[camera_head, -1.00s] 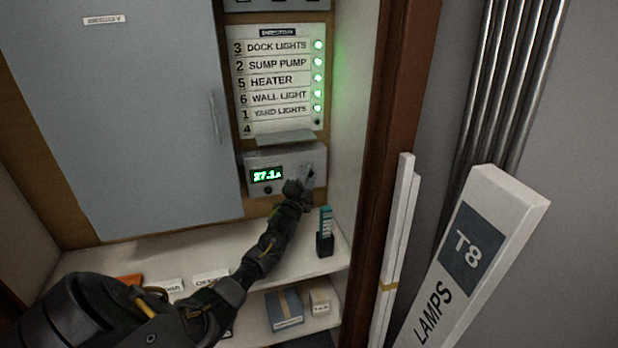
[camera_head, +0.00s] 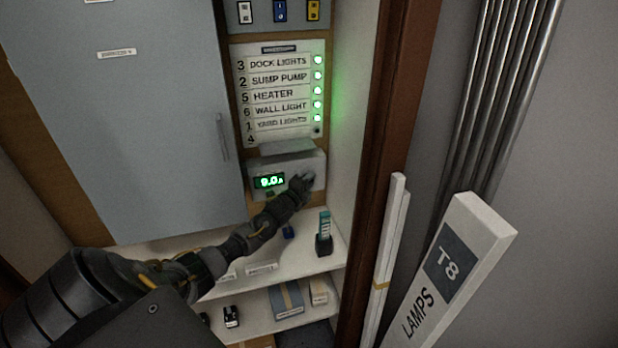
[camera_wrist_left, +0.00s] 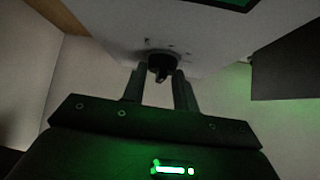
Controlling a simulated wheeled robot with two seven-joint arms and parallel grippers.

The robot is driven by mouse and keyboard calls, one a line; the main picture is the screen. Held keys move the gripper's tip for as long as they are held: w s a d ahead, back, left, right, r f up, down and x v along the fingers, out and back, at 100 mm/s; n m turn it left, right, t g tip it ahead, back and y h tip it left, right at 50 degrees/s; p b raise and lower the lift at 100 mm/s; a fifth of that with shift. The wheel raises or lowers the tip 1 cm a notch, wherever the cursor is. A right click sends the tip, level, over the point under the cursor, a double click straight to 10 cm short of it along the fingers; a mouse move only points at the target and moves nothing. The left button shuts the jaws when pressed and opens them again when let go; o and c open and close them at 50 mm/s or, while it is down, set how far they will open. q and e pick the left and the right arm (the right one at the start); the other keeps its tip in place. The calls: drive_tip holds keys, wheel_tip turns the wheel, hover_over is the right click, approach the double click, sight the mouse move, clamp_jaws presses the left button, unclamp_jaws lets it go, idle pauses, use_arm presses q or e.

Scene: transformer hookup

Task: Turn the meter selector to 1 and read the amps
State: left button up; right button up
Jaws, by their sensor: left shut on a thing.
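The meter (camera_head: 285,170) is a light grey box below the label panel. Its green display (camera_head: 269,181) appears to read 9.0 A. My left gripper (camera_head: 306,181) is at the right part of the meter's front and covers the selector there. In the left wrist view the selector knob (camera_wrist_left: 160,66) is dark and sits between the two fingers of my left gripper (camera_wrist_left: 160,80), which is shut on it. The selector's position marks are too small to read. My right gripper is not in view.
The label panel (camera_head: 283,95) lists several circuits with green lights. A grey cabinet door (camera_head: 130,120) is at the left. Below are shelves with a small dark holder (camera_head: 324,245) and boxes (camera_head: 287,300). A lamp carton marked T8 (camera_head: 455,265) leans at the right.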

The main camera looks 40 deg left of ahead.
use_arm(q)
drive_tip(key=shift+g, duration=0.3)
drive_tip(key=o, duration=1)
drive_tip(key=shift+c, duration=0.2)
